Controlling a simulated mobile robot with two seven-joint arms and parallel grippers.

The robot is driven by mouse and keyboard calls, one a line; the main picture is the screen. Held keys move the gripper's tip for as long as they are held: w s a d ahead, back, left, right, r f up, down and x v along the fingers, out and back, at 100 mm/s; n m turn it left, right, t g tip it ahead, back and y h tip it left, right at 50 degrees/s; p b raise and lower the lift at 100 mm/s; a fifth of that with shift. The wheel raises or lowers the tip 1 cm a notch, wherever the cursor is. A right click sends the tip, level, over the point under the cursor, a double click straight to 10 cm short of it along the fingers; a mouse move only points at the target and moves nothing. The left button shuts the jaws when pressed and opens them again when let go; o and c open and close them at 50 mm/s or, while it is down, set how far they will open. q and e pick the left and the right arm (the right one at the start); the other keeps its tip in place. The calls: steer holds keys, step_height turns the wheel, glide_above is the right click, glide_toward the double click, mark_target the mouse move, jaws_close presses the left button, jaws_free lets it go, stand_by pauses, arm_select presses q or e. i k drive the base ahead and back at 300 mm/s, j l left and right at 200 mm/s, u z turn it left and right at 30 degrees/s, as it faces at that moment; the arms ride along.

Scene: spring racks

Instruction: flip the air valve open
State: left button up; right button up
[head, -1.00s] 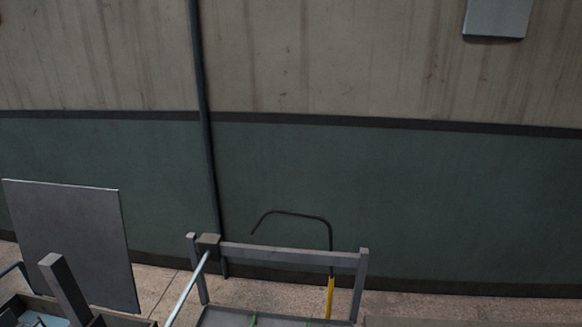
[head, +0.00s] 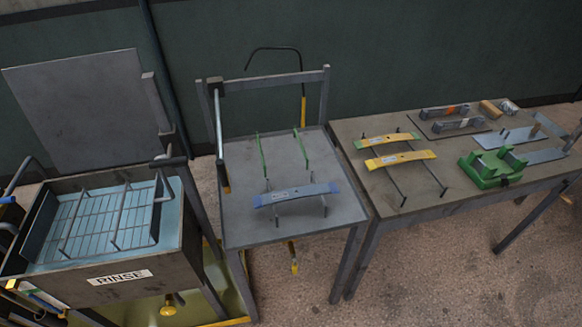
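No part is clearly recognisable as the air valve. A yellow fitting (head: 294,262) hangs below the front edge of the middle table; whether it is a valve or lever, and its position, cannot be told. A thin black bent pipe (head: 272,49) with a yellow lower section (head: 303,106) stands behind that table. A pale rod (head: 219,125) runs down by the left post of its frame and ends in an amber tip (head: 226,178). Neither of my grippers is in view.
The middle table (head: 240,222) holds a blue leaf spring (head: 296,194) and green pegs. Left is a RINSE tank (head: 150,264) with a wire rack (head: 115,218) and a yellow knob (head: 168,307) below. The right table (head: 440,206) holds yellow springs and a green fixture (head: 490,168).

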mark_target(295, 267)
steer(key=l+u, duration=0.45)
steer(key=l, duration=0.25)
steer(key=l+u, duration=0.45)
steer(key=l, duration=0.3)
steer(key=j+z, duration=0.4)
steer(key=j, duration=0.25)
steer(key=k, duration=0.05)
